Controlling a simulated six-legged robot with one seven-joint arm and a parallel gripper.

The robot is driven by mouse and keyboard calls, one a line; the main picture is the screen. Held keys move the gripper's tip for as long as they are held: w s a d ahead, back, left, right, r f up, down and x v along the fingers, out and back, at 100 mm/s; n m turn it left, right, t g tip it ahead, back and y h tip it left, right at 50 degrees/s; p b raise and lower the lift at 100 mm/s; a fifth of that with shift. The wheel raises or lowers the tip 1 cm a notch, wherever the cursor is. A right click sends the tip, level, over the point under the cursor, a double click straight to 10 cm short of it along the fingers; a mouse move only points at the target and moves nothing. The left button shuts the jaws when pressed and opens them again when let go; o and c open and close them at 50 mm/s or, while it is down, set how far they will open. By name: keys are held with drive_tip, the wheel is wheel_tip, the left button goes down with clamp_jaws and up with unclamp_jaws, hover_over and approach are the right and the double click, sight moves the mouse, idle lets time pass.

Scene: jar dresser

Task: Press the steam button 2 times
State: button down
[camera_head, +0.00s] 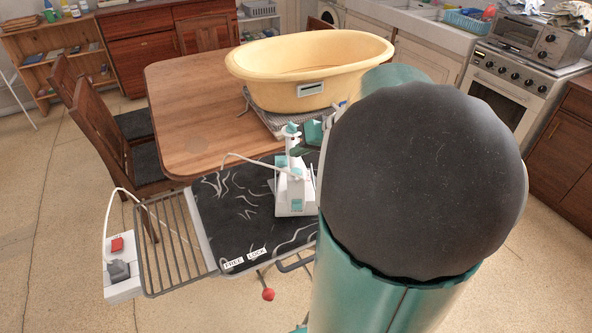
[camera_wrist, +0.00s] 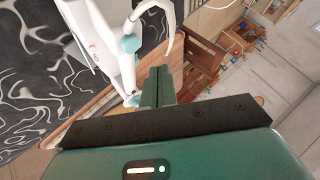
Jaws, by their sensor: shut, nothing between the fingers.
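A white and teal steam iron (camera_head: 296,191) stands upright on the black marbled ironing board (camera_head: 235,205). In the wrist view the iron (camera_wrist: 100,40) is at the upper left, with teal parts on its white handle. I cannot tell for sure which teal part is the steam button. My gripper (camera_head: 316,132) is just right of the iron's top in the head view, partly hidden behind my arm. In the wrist view my gripper (camera_wrist: 158,84) has its green fingers together and empty, close beside the iron's handle. Whether they touch it is unclear.
A white cord (camera_head: 245,159) runs from the iron. A wooden table (camera_head: 185,110) behind holds a yellow tub (camera_head: 310,65). Chairs (camera_head: 105,125) stand at left. My arm hides the right side.

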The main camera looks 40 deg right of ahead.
drive_tip(key=shift+r, duration=1.1)
drive_tip(key=shift+a, duration=0.1)
drive_tip(key=a+r+n+g+h, duration=0.1)
drive_tip(key=a+r+n+g, duration=0.1)
drive_tip(key=a, duration=1.2)
drive_tip(key=s+a+f+n+g+h, duration=0.1)
drive_tip(key=s+a+n+h, duration=0.1)
drive_tip(key=s+a, duration=0.7)
drive_tip(key=a+n, duration=0.1)
drive_tip(key=a, duration=0.3)
drive_tip(key=shift+s+f, duration=0.2)
drive_tip(key=shift+s, duration=0.05)
